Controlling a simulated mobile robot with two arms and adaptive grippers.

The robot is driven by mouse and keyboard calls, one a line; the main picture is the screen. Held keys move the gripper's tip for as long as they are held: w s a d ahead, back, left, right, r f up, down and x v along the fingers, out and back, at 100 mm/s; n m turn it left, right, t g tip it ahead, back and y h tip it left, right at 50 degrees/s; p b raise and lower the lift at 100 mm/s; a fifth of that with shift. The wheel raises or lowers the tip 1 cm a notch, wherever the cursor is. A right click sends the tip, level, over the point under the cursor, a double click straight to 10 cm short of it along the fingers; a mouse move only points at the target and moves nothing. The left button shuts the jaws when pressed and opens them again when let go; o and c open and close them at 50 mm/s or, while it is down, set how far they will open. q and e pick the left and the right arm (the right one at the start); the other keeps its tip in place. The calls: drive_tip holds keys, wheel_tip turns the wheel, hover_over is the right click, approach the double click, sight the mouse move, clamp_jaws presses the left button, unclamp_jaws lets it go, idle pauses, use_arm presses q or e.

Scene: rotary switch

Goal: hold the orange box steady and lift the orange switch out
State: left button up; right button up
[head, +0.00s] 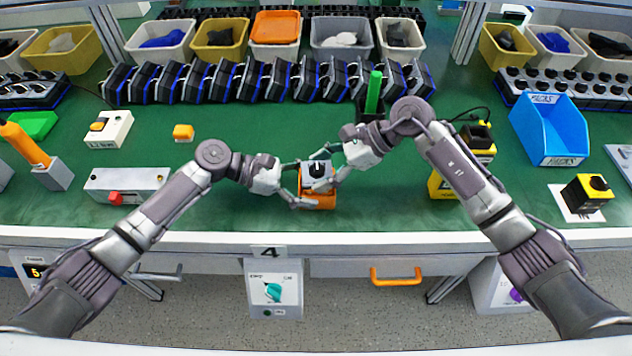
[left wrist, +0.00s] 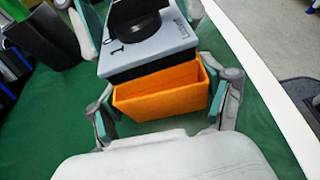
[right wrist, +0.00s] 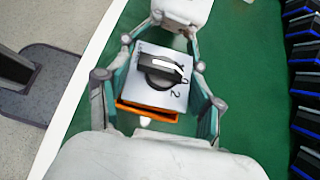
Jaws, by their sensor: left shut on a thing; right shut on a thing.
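The orange box (head: 318,201) stands near the front edge of the green table. The switch (head: 317,171) has a grey-white top, a black knob and a dark body; I see no orange on it. My left gripper (head: 301,192) is shut on the box, with fingers at both ends in the left wrist view (left wrist: 163,108). My right gripper (head: 334,172) is shut on the switch, which shows between its fingers in the right wrist view (right wrist: 160,82). In the left wrist view the switch sits above and behind the box's open rim. How far it sits inside is hidden.
A row of black-and-blue units (head: 265,82) and several bins (head: 275,27) stand behind. A dark holder with a green rod (head: 373,93) is close behind my right gripper. A grey box with a red button (head: 126,186) stands left.

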drive_tip(key=shift+r, duration=3.5)
use_arm(q)
drive_tip(key=o, duration=1.1)
drive_tip(key=shift+a, duration=0.1)
